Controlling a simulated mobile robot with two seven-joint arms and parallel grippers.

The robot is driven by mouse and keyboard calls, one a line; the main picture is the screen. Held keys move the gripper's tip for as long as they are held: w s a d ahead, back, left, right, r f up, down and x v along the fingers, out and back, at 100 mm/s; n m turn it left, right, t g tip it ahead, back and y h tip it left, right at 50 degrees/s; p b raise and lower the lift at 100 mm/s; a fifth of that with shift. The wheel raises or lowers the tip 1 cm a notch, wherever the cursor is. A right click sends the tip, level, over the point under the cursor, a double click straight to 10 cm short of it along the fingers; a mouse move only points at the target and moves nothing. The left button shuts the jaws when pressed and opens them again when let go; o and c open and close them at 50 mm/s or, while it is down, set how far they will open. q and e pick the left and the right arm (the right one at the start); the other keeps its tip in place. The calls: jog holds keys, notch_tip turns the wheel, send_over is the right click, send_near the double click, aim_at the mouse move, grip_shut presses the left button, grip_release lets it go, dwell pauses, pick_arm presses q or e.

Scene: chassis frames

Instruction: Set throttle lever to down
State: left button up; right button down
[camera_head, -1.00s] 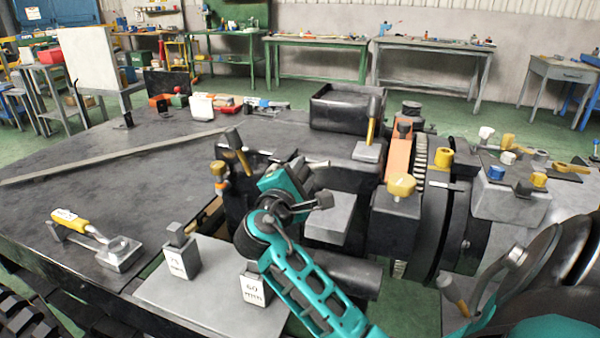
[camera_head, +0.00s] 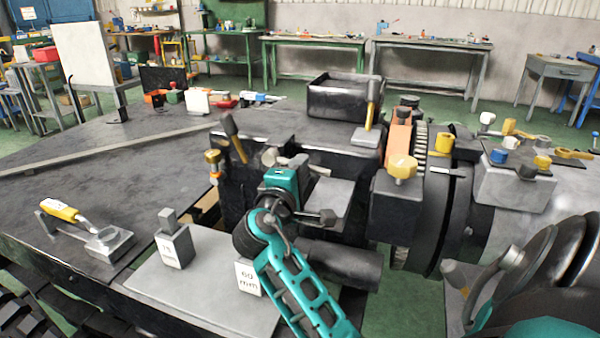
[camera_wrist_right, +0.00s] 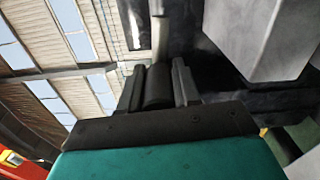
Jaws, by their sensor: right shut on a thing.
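My right gripper (camera_head: 291,164) reaches up to the front of the dark machine housing (camera_head: 232,185), with its teal body below. In the right wrist view, its two dark fingers (camera_wrist_right: 158,88) are shut on a black cylindrical grip (camera_wrist_right: 158,86) on a pale rod. This looks like the throttle lever, but no label shows. My wrist and fingers hide most of this grip in the head view, so its exact setting cannot be read. My left gripper is out of view.
A yellow lever with a black knob (camera_head: 229,124) stands left of the gripper. A grey block (camera_head: 330,203) sits close on its right.

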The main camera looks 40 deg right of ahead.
jog(key=c, duration=0.8)
grip_release()
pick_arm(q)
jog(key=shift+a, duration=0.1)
